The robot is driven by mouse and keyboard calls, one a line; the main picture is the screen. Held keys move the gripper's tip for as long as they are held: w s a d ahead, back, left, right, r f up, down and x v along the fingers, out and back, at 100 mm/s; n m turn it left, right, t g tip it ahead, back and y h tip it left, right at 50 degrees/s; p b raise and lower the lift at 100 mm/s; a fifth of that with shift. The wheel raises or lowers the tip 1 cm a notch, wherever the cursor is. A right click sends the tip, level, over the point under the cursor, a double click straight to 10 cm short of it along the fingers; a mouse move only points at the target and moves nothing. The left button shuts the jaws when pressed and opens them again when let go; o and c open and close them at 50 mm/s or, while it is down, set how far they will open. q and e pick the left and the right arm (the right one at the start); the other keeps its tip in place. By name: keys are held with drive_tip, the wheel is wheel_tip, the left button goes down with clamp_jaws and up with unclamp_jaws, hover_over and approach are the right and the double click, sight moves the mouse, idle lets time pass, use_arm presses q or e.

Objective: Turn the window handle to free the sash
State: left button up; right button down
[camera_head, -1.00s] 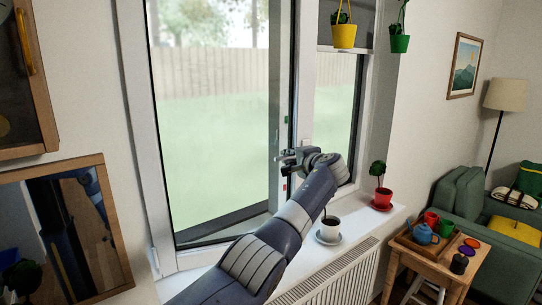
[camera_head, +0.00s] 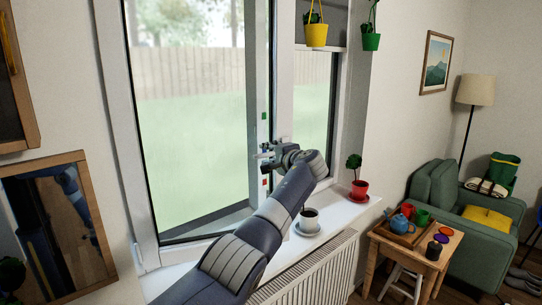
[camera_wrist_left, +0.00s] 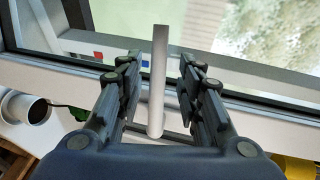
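The window handle (camera_wrist_left: 158,85) is a plain pale grey bar in the left wrist view. It lies between the two dark fingers of my left gripper (camera_wrist_left: 159,70), with a gap on each side. The fingers are spread open. In the head view my left gripper (camera_head: 266,153) is at the right edge of the window sash (camera_head: 259,100) and mostly hides the handle. Small green and red marks show on the sash edge above and below the gripper. My right gripper is not in view.
The sill below holds a white cup (camera_head: 308,222) on a saucer and a red plant pot (camera_head: 360,188). Yellow (camera_head: 316,37) and green (camera_head: 371,42) pots hang above. A radiator (camera_head: 306,272) is under the sill. A wooden table (camera_head: 408,251) with a teapot stands at right.

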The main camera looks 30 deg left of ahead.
use_arm(q)
drive_tip(key=shift+f, duration=0.1)
drive_tip(key=shift+s+d, duration=0.4)
drive_tip(key=shift+d, duration=0.25)
drive_tip(key=v, duration=1)
drive_tip(key=shift+s+r, duration=0.25)
drive_tip(key=shift+r, duration=0.05)
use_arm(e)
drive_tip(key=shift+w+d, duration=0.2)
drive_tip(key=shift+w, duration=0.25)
use_arm(q)
drive_tip(key=shift+f, duration=0.1)
